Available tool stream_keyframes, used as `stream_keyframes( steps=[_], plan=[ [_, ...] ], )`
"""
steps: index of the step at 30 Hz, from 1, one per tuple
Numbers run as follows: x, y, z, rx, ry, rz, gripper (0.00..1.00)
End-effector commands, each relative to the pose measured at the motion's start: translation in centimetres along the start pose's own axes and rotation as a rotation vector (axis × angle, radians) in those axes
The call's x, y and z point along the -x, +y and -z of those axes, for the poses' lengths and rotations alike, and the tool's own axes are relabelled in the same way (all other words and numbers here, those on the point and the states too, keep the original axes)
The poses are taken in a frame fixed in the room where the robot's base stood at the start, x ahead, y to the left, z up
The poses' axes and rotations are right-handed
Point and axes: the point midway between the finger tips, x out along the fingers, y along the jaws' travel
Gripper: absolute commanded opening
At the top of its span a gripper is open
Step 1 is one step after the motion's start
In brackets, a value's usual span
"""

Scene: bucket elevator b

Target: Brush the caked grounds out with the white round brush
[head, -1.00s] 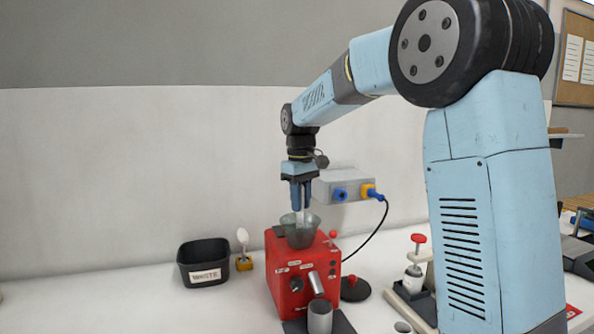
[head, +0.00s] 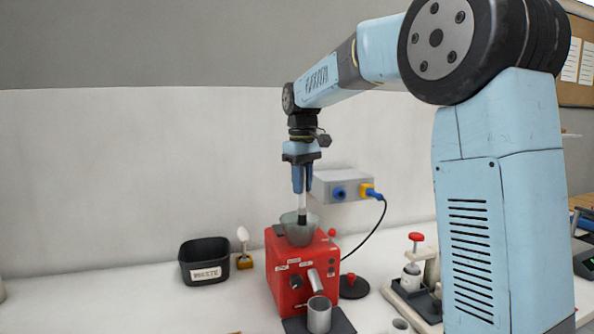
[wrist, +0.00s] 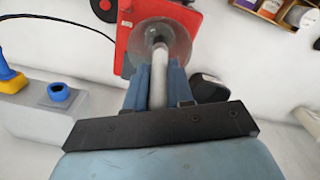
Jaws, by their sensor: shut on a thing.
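My gripper (head: 302,188) points straight down above the red grinder (head: 300,272), shut on a brush (head: 302,204) with a white handle and a dark round tip. The brush is upright, its tip at the mouth of the clear hopper (head: 286,226) on top of the grinder. In the wrist view the brush (wrist: 159,75) runs between the fingers toward the hopper (wrist: 184,42). I cannot tell whether the bristles touch the hopper wall. No caked grounds can be made out inside the hopper.
A metal cup (head: 319,316) stands in front. A grey socket box (head: 342,187) with a cable is close behind. A black lid (head: 354,289) lies to the right.

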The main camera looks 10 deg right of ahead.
Motion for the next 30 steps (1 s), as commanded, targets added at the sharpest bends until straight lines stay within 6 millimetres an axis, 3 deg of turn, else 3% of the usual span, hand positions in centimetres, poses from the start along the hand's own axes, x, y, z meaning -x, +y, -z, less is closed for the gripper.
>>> stream_keyframes(
  steps=[10,30],
  plan=[
    [2.7,0.0,0.0,0.001,0.001,0.0,0.0],
    [2.8,0.0,0.0,0.0,0.0,0.0,0.0]
  ],
)
